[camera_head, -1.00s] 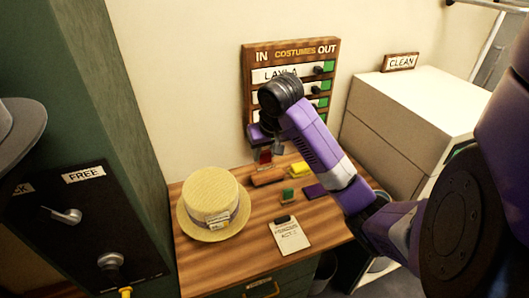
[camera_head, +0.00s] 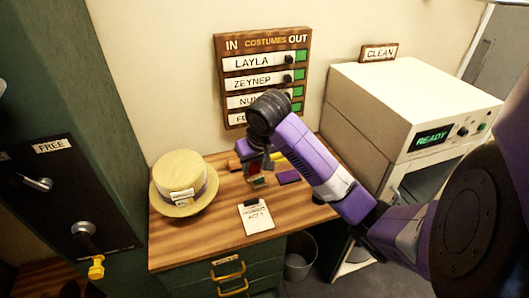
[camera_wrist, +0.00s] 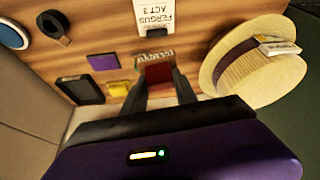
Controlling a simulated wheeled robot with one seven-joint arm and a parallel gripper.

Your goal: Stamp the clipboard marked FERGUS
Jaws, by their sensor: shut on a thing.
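The clipboard (camera_head: 256,218) lies on the wooden table with a white sheet and a dark clip. In the wrist view its sheet (camera_wrist: 155,12) reads FERGUS, ACT 3, upside to the hat's left. My gripper (camera_head: 255,172) is above the table, behind the clipboard in the head view. In the wrist view my gripper (camera_wrist: 160,82) is shut on a red block (camera_wrist: 159,72) with a pale lettered edge. The block's underside is hidden. A small green thing (camera_head: 258,181) shows just below the jaws; I cannot tell whether they touch.
A straw hat (camera_head: 182,180) sits left of the clipboard. A purple pad (camera_head: 289,177) and a yellow pad (camera_wrist: 119,89) lie near the gripper. A name board (camera_head: 264,75) hangs behind. A cream machine (camera_head: 405,95) reading READY stands right. The table's front is mostly clear.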

